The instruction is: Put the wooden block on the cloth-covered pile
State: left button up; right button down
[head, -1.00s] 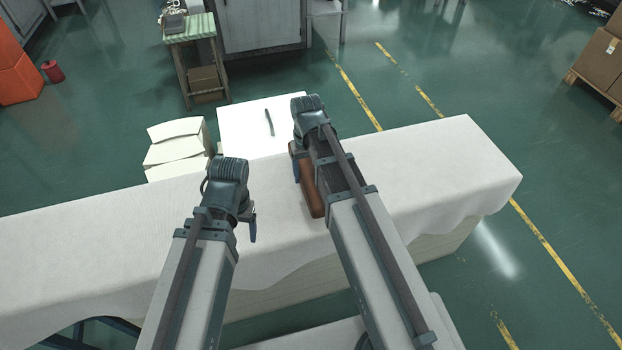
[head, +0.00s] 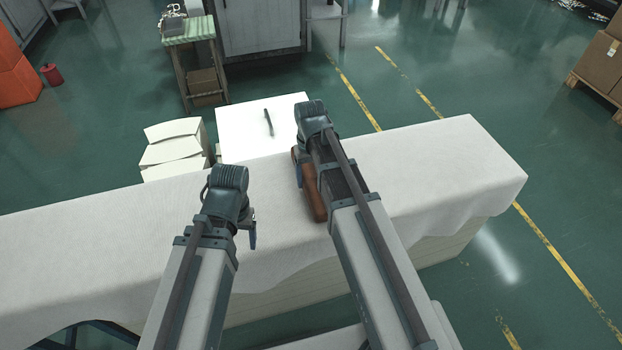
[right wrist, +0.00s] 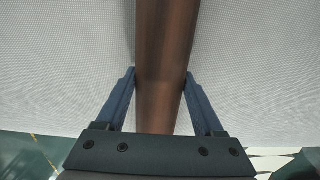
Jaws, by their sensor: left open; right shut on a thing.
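The brown wooden block (head: 314,192) is in my right gripper (head: 298,178), partly hidden by the right arm in the head view. In the right wrist view the block (right wrist: 163,60) runs between both fingers of the right gripper (right wrist: 161,85), which are shut on it. White cloth fills the background there. The cloth-covered pile (head: 110,225) is long and lies across the head view under both grippers. I cannot tell whether the block touches the cloth. My left gripper (head: 248,232) is open over the cloth, left of the block; its fingers are mostly hidden.
Stacked white sheets (head: 172,148) and a white surface with a dark thin tool (head: 268,122) stand beyond the pile. A small table (head: 190,32) is at the back. The cloth right of my right arm (head: 440,165) is bare.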

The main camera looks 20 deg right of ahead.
aim_at(310, 174)
pick_arm(q)
jog(key=shift+f, duration=0.1)
pick_arm(e)
jog(key=shift+f, duration=0.1)
pick_arm(q)
jog(key=shift+f, duration=0.1)
pick_arm(e)
jog(key=shift+c, duration=2.2)
grip_release()
jog(key=shift+f, duration=0.1)
jog(key=o, duration=0.4)
jog(key=shift+o, duration=0.2)
pick_arm(q)
notch_tip(310, 174, up, 12)
jog(key=p, duration=1.2)
jog(key=shift+r, duration=0.2)
pick_arm(e)
notch_tip(310, 174, up, 12)
jog(key=shift+w+r, duration=0.2)
jog(key=shift+w, duration=0.1)
pick_arm(q)
jog(key=shift+f, duration=0.2)
pick_arm(e)
jog(key=shift+f, duration=0.2)
